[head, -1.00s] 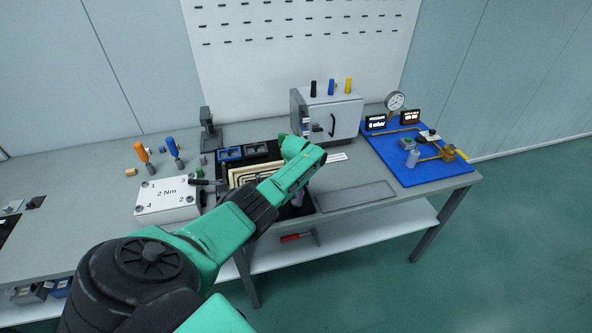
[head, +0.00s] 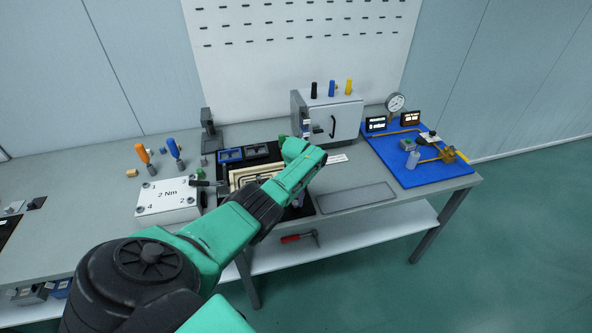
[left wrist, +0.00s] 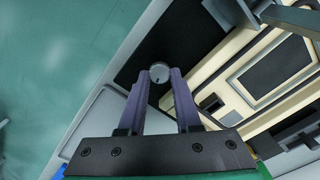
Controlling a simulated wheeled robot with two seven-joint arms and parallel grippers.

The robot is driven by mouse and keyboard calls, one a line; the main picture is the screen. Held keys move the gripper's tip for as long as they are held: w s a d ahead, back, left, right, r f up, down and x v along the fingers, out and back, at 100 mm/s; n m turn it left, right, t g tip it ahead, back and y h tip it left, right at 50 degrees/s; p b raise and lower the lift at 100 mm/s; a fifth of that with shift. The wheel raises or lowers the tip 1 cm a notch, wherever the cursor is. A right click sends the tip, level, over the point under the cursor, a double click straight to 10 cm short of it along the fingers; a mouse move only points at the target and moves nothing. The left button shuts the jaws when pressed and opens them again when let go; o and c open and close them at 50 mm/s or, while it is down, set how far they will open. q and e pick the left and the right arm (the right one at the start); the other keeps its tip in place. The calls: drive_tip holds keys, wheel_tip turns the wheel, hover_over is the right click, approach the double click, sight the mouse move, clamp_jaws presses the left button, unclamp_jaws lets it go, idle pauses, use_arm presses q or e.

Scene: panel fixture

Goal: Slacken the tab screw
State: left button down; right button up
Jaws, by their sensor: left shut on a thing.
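My left gripper (left wrist: 161,88) has purple fingers and is shut on a small round grey screw head (left wrist: 160,71), which shows between the fingertips in the left wrist view. I take this to be the tab screw. It stands over a black surface (left wrist: 170,38) beside a cream stepped frame (left wrist: 238,75). In the head view my left arm covers most of this spot; only a bit of the purple fingers (head: 298,199) shows, and the screw is hidden. The cream frame (head: 243,177) shows partly behind the arm. My right gripper is not in view.
A white block marked 2 Nm (head: 166,202) with numbered corners stands left of the frame. A grey cabinet (head: 345,117) stands behind. A blue board (head: 428,171) with a gauge (head: 395,102) lies at the right. A flat grey tray (head: 355,197) lies near the front edge.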

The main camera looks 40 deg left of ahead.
sight(296, 201)
use_arm(q)
drive_tip(key=shift+r, duration=0.1)
drive_tip(key=c, duration=0.9)
unclamp_jaws()
wheel_tip(296, 201, up, 6)
drive_tip(key=p, duration=0.2)
drive_tip(key=shift+p, duration=0.3)
wheel_tip(296, 201, up, 9)
drive_tip(key=shift+f+b, duration=0.2)
drive_tip(key=shift+b, duration=0.25)
drive_tip(key=shift+s, duration=0.1)
